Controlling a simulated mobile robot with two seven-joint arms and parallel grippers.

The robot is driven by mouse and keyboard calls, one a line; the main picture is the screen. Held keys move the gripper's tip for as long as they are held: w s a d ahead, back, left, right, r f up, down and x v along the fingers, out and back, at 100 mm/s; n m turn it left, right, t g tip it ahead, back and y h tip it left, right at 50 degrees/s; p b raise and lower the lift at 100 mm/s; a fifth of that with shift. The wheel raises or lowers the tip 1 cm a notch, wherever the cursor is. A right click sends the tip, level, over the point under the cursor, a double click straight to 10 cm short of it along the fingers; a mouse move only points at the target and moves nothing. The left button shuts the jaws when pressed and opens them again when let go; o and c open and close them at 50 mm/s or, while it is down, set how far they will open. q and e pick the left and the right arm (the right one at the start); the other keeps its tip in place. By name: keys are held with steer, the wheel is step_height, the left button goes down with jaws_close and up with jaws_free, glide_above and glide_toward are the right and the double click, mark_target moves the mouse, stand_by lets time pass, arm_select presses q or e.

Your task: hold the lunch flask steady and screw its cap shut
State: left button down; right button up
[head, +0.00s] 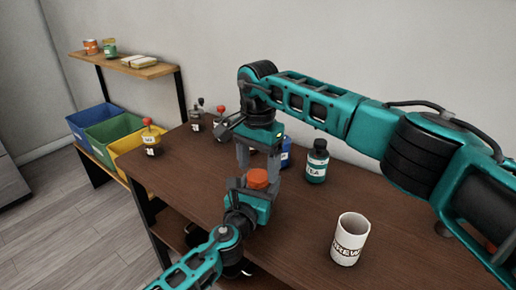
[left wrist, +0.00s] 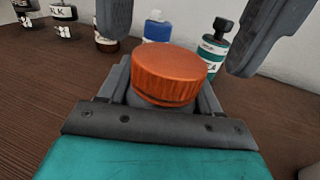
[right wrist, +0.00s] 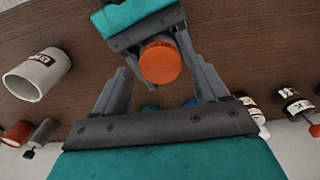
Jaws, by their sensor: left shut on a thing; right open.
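The orange cap (head: 257,178) sits on top of the lunch flask, upright as far as I can see. It fills the middle of the left wrist view (left wrist: 168,75). Most of the flask is hidden; only a grey strip of its body (left wrist: 160,103) shows below the cap. My left gripper (head: 252,190) is shut on the flask below the cap. My right gripper (head: 258,163) comes down from above, open, its fingers on either side of the cap. In the right wrist view the cap (right wrist: 160,62) lies between those fingers with gaps beside it. I cannot tell how tightly the cap is seated.
A white mug (head: 348,240) stands at the right front of the brown table (head: 300,215). A dark teal bottle (head: 317,162) and a blue bottle (head: 286,153) stand close behind the flask. Several small bottles line the back left. Coloured bins (head: 108,130) stand beyond the table's left end.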

steer(key=shift+f, duration=0.85)
steer(key=c, duration=1.1)
steer(key=shift+m, duration=1.6)
steer(key=o, duration=1.2)
